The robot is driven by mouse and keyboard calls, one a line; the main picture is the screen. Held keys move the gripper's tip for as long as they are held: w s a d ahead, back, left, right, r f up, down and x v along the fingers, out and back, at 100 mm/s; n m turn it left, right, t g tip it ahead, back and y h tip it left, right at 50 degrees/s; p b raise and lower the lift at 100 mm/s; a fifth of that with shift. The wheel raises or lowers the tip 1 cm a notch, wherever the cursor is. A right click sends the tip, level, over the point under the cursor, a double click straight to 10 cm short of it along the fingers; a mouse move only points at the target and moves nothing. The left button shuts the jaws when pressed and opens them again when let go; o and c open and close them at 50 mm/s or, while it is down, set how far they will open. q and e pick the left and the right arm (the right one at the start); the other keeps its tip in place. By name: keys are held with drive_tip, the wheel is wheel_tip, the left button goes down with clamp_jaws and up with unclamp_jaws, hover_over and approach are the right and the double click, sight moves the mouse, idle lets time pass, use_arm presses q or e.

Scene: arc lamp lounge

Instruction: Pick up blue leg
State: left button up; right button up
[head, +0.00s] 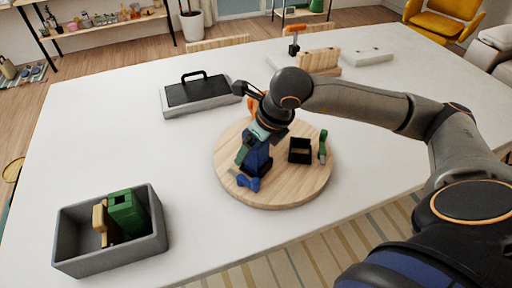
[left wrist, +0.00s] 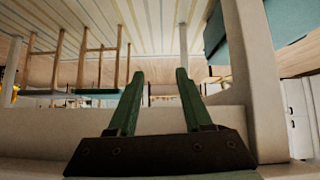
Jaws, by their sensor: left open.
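A small blue piece (head: 248,183), which looks like the blue leg, lies near the front left of the round wooden board (head: 300,193). A larger dark blue block (head: 258,163) stands just behind it. My right gripper (head: 249,147) comes down over the board from the right, close above or beside the blue block. Its fingertips are too small and overlapped to tell whether they hold anything. My left gripper (left wrist: 156,85) shows only in the left wrist view. Its two green fingers are apart with nothing between them, and no blue piece is in that view.
The board also bears a black open box (head: 300,150) and a green piece (head: 322,147). A grey bin (head: 110,257) with green and tan pieces stands front left. A black-topped grey case (head: 197,102) stands behind the board.

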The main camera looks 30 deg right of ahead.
drive_tip(key=shift+w+f, duration=0.1)
drive_tip(key=shift+f, duration=0.15)
clamp_jaws()
idle(0.6)
